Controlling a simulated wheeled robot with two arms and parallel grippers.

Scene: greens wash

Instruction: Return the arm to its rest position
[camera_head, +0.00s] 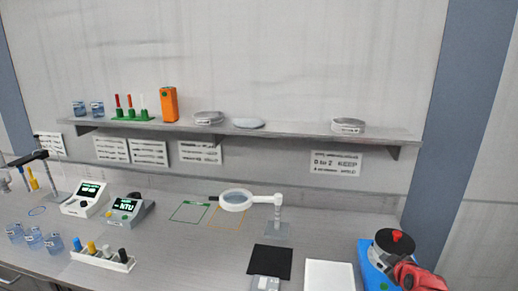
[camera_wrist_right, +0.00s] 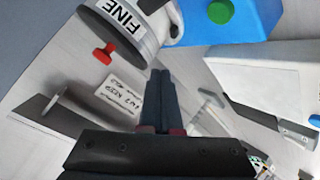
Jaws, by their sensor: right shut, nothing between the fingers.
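My right gripper (camera_head: 404,272) is at the lower right in the head view, red and dark, in front of a dark round pot with a red knob (camera_head: 396,238) on a blue base (camera_head: 371,268). In the right wrist view the fingers (camera_wrist_right: 159,90) are together with nothing between them. A grey cylinder labelled FINE (camera_wrist_right: 135,25) and its red knob (camera_wrist_right: 104,53) show at the upper left, apart from the fingers. My left gripper is not in view.
A shelf (camera_head: 250,131) on the back wall holds vials, an orange box (camera_head: 169,104) and round dishes. A magnifier on a stand (camera_head: 277,215), a black mat (camera_head: 270,262) and a white tray (camera_head: 329,276) are left of my right gripper. Meters and a vial rack (camera_head: 103,257) stand left.

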